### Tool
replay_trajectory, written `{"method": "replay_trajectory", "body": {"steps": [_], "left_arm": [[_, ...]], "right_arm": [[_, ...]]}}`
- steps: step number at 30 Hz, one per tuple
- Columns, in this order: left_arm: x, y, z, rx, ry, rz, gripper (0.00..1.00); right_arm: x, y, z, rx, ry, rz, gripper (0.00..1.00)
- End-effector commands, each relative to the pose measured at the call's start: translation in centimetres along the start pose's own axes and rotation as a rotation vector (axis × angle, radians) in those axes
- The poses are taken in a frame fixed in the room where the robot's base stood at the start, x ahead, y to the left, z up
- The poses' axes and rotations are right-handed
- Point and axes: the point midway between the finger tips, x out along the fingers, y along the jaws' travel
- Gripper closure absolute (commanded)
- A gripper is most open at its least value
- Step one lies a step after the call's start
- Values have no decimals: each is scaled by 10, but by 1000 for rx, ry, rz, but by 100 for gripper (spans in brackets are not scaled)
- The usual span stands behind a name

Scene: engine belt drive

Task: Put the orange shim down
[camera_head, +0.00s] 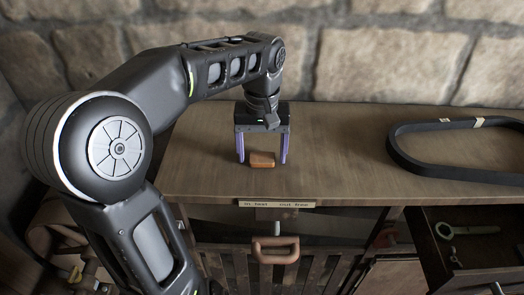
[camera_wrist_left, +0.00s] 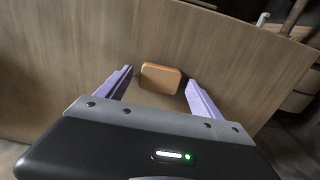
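The orange shim (camera_head: 262,159) is a small block with rounded corners. It lies on the wooden bench top (camera_head: 340,150), near the front edge. My left gripper (camera_head: 263,160) points straight down over it, with one purple finger on each side. In the left wrist view the shim (camera_wrist_left: 160,78) sits between the open fingers (camera_wrist_left: 158,88), with a gap showing on both sides. The gripper is open and holds nothing. My right gripper is not in view.
A black belt loop (camera_head: 400,151) with a pale tag lies at the right of the bench. A label strip (camera_head: 277,204) is on the front edge. An open drawer (camera_head: 480,248) at the lower right holds a wrench (camera_head: 465,230). A stone wall stands behind.

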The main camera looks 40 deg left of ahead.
Motion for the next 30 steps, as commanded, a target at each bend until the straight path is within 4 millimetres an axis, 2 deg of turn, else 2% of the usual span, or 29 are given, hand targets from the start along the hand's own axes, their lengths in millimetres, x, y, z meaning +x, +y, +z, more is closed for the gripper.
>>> {"method": "replay_trajectory", "body": {"steps": [11, 15, 18, 21, 25, 30], "left_arm": [[-8, 0, -1, 1, 3, 1, 24], [-27, 1, -1, 1, 5, 1, 24], [-53, 1, 0, 1, 2, 1, 24], [-68, 0, 0, 0, 1, 1, 24], [-78, 0, 0, 1, 0, 0, 24], [-79, 0, 0, 0, 0, 0, 24]], "right_arm": [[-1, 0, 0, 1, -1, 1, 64], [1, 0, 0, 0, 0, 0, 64], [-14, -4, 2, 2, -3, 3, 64], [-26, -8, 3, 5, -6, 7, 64], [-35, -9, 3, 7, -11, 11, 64], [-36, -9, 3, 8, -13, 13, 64]]}}
